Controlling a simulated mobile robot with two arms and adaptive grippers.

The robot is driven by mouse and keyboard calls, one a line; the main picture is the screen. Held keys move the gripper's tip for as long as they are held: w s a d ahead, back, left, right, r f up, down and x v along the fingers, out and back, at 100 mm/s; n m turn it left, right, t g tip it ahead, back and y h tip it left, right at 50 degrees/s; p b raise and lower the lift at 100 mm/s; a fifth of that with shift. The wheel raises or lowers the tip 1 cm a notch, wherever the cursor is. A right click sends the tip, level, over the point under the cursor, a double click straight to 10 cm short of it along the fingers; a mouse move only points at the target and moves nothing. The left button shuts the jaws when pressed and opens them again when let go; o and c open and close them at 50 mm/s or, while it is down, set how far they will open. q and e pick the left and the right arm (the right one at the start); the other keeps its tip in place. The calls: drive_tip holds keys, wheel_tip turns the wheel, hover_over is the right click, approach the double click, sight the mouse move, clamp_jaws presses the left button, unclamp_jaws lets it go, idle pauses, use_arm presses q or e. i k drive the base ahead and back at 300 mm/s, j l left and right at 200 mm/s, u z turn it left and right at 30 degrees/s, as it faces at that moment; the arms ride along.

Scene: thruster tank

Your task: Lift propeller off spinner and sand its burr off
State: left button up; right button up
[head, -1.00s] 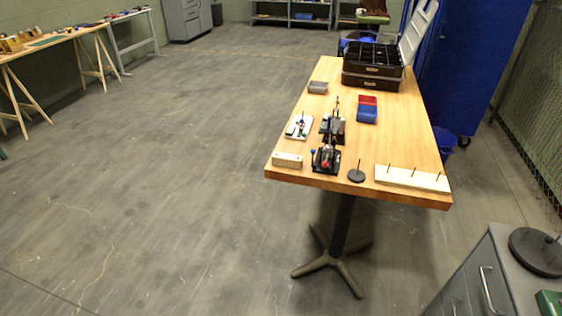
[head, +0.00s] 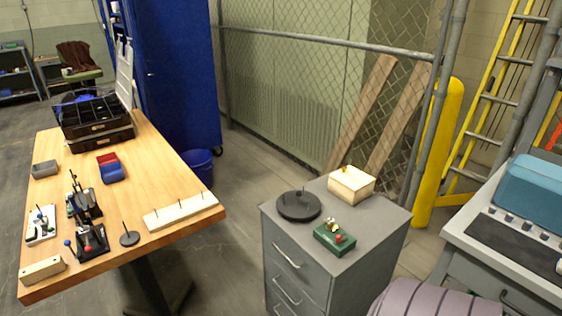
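I cannot make out a propeller for certain. On the grey drawer cabinet (head: 345,262), a black round base with an upright pin (head: 299,207) stands at the left; I cannot tell if this is the spinner. A green block (head: 326,241) near it carries a small brass-coloured part and a red knob, too small to identify. On the wooden table, a small dark disc with a pin (head: 130,239) stands beside a pale board with several pegs (head: 165,217). No sanding tool is clearly recognisable. Neither of my grippers is in view.
A cream box (head: 351,186) stands at the cabinet's back. The wooden table (head: 150,165) holds small fixtures, red and blue bins (head: 110,170) and a black organiser (head: 95,125). A grey bench (head: 480,215) is at right; a ribbed rounded thing (head: 435,302) sits at the bottom. Floor shows between table and cabinet.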

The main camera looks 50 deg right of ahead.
sight(330, 224)
drive_tip(key=k+z, duration=0.1)
drive_tip(key=z, duration=1.85)
